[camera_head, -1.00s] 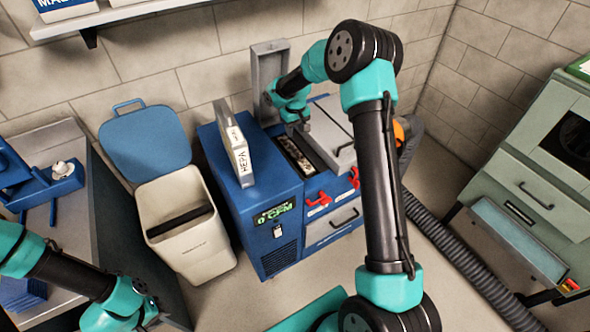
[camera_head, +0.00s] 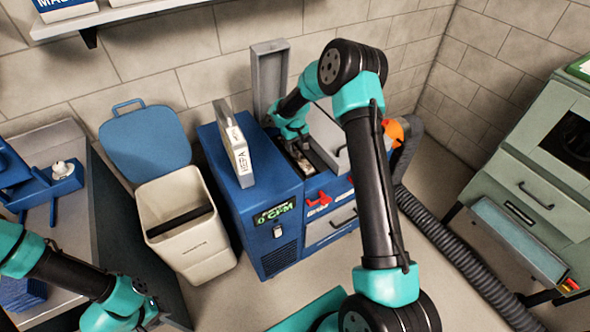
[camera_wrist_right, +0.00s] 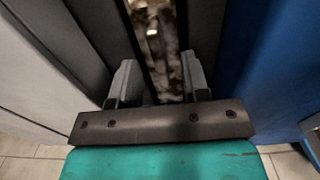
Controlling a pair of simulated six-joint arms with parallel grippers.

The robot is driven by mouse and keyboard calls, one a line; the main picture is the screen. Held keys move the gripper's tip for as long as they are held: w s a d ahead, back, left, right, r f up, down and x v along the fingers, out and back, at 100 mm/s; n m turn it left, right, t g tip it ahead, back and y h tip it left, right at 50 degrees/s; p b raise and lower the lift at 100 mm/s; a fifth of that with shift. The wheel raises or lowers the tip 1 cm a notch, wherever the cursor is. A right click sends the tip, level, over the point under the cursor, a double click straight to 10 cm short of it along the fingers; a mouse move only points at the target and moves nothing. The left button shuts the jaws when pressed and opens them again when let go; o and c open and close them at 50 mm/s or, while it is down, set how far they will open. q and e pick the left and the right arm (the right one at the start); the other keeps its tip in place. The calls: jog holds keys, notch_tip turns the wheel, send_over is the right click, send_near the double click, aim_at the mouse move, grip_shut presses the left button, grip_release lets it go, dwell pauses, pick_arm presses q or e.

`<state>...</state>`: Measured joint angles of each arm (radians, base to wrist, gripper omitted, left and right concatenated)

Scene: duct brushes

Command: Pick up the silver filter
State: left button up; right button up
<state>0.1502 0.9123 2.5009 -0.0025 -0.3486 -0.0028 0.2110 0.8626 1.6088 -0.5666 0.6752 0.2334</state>
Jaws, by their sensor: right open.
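My right gripper (camera_head: 299,148) is over the open slot in the top of the blue machine (camera_head: 240,198). In the right wrist view its two grey fingers (camera_wrist_right: 160,85) are apart, pointing down at the slot. Between and beyond them shows a dirty, mottled grey-brown insert (camera_wrist_right: 168,45) with a pale metallic edge, likely the silver filter. In the head view it is mostly hidden by my right gripper. I cannot tell whether the fingers touch it. My left arm's wrist (camera_head: 118,300) is at the lower left; its finger opening is not clear.
A white HEPA filter (camera_head: 239,150) stands on the machine's top, left of the slot. A raised grey lid (camera_head: 268,80) is behind the slot, and a grey panel (camera_head: 327,135) is to its right. An open white bin (camera_head: 192,250) stands to the left.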

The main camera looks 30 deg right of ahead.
jog(key=shift+f, duration=1.2)
grip_shut()
dwell(0.7)
